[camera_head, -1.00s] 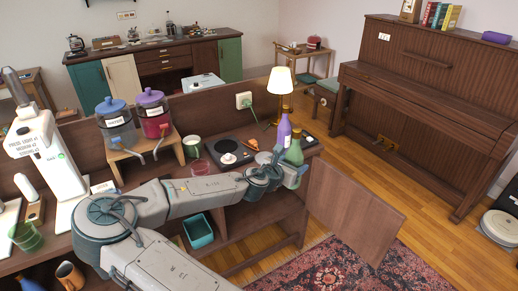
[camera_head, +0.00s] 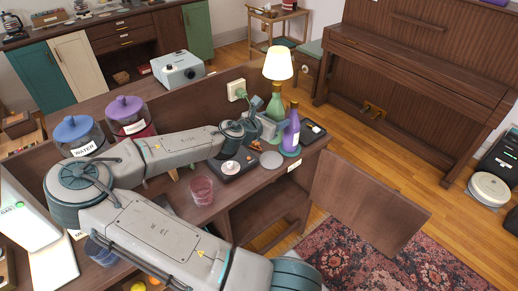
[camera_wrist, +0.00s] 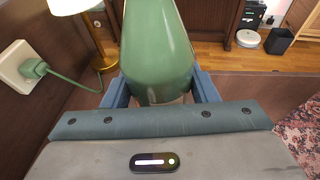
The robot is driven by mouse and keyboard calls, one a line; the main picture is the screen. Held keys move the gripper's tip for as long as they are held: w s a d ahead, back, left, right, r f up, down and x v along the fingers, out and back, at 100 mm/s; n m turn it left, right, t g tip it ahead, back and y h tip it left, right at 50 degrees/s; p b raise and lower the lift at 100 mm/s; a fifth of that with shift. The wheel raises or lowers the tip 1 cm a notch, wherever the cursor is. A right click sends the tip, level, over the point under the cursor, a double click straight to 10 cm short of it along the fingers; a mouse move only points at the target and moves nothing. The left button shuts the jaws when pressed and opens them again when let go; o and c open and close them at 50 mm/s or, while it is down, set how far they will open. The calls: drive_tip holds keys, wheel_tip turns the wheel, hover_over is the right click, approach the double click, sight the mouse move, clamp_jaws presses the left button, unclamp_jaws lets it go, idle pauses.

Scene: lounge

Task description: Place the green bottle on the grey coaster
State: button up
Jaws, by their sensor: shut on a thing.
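The green bottle (camera_head: 275,103) is between the fingers of my gripper (camera_head: 270,127), behind and left of the purple bottle (camera_head: 291,131) in the head view. In the wrist view the green bottle (camera_wrist: 157,50) fills the space between the blue fingers (camera_wrist: 160,92), and the jaws are shut on it. Its base is hidden, so I cannot tell how far above the top it is. A flat grey disc, the grey coaster (camera_head: 271,160), lies bare on the wooden top, in front and left of the purple bottle.
The purple bottle stands close to my gripper. A lit lamp (camera_head: 278,64) and a wall socket with a green plug (camera_head: 237,91) are behind. A dark plate with a white piece (camera_head: 231,167) and a pink glass (camera_head: 202,190) are left of the coaster.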

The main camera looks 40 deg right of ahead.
drive_tip(key=shift+w+f, duration=0.1)
drive_tip(key=shift+w, duration=0.15)
wheel_tip(320, 180, down, 6)
drive_tip(key=shift+a+r+p, duration=0.1)
drive_tip(key=shift+r+p, duration=0.1)
drive_tip(key=shift+p, duration=0.1)
drive_tip(key=shift+f, duration=2)
drive_tip(key=shift+f, duration=0.15)
drive_tip(key=o, duration=1.4)
drive_tip(key=shift+o, duration=0.2)
